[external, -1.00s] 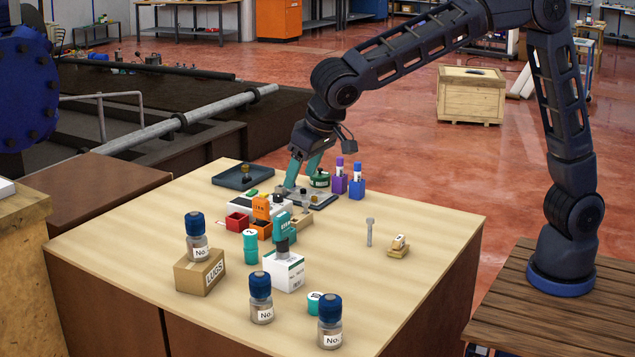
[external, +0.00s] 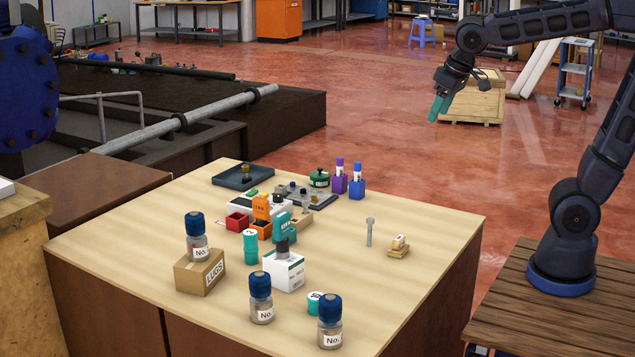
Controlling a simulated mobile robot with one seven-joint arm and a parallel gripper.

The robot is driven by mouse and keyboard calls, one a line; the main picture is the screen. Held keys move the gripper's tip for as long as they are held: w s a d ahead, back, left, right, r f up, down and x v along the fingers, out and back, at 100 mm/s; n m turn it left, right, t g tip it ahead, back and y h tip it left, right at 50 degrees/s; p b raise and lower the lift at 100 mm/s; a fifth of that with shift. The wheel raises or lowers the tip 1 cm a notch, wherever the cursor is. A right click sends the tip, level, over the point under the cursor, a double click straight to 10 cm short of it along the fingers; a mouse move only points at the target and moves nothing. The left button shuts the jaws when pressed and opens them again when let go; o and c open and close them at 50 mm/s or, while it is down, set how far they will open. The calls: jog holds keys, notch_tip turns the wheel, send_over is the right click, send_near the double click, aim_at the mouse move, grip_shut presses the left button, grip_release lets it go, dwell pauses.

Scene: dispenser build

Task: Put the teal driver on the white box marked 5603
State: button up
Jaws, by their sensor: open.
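The teal driver (external: 284,229) is upright, with a dark lower end (external: 282,246). That end appears to rest on top of the white box (external: 286,273), near the middle of the table. The box has a printed label on its front and side, too small to read surely. My gripper (external: 439,107) has teal fingers and is raised high at the upper right, beyond the table's far right edge in the picture. It is open, holds nothing, and is well apart from the driver and the box.
A carton marked LUGS (external: 201,273) bears a blue-capped jar (external: 196,236). Two more such jars stand in front, by a teal canister (external: 314,302). Red and orange bins (external: 238,221) and a dark tray (external: 243,176) lie behind. The table's right part is mostly clear.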

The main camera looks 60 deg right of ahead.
jog(key=s+d+f, duration=0.5)
jog(key=s+d, duration=0.3)
jog(key=s, duration=0.4)
jog(key=shift+s, duration=0.35)
